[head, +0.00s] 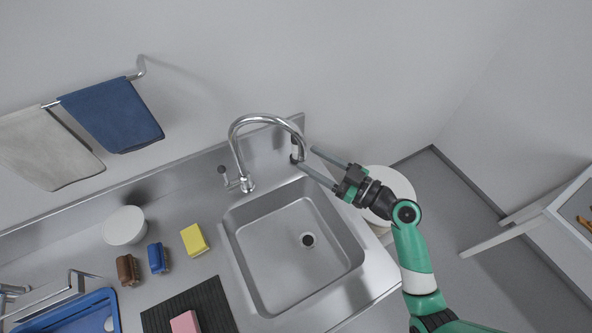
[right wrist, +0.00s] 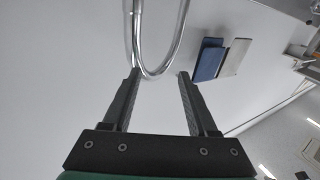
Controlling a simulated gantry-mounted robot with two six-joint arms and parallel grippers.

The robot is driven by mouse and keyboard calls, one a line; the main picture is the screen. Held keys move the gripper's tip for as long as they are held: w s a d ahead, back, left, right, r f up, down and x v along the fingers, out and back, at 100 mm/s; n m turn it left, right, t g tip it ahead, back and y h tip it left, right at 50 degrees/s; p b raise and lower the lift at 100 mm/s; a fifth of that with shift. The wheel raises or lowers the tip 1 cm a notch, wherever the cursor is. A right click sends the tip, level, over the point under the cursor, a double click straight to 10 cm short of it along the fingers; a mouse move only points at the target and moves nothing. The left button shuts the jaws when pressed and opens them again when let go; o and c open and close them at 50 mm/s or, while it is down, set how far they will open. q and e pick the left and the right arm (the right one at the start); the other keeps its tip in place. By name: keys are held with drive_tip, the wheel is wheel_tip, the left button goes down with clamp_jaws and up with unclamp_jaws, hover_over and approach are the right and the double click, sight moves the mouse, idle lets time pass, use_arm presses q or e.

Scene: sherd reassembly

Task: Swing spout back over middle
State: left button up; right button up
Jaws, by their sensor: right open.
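The chrome faucet stands behind the sink, and its arched spout (head: 264,118) reaches right, with its end (head: 301,150) near the basin's back right corner. The faucet base (head: 247,185) sits on the rear ledge, with a small side lever (head: 223,170). My right gripper (head: 303,152) is open at the spout's end. In the right wrist view the curved spout (right wrist: 155,72) shows between the open fingertips (right wrist: 159,74), close to the left finger. Whether a finger touches it, I cannot tell. The sink basin (head: 262,255) is empty, its drain (head: 308,240) visible. My left gripper is not in view.
On the left counter are a white round thing (head: 124,226), a yellow sponge (head: 194,240), blue (head: 157,258) and brown (head: 127,270) blocks, and a pink block (head: 185,322) on a black mat (head: 208,300). Towels (head: 112,115) hang on the wall. The space above the basin is clear.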

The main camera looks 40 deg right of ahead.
drive_tip(key=s+d+f+m+h, duration=0.2)
drive_tip(key=d+f, duration=0.2)
drive_tip(key=w+a, duration=0.1)
drive_tip(key=w, duration=1.1)
drive_tip(key=shift+a+n, duration=0.2)
drive_tip(key=shift+n, duration=0.1)
clamp_jaws()
idle(0.6)
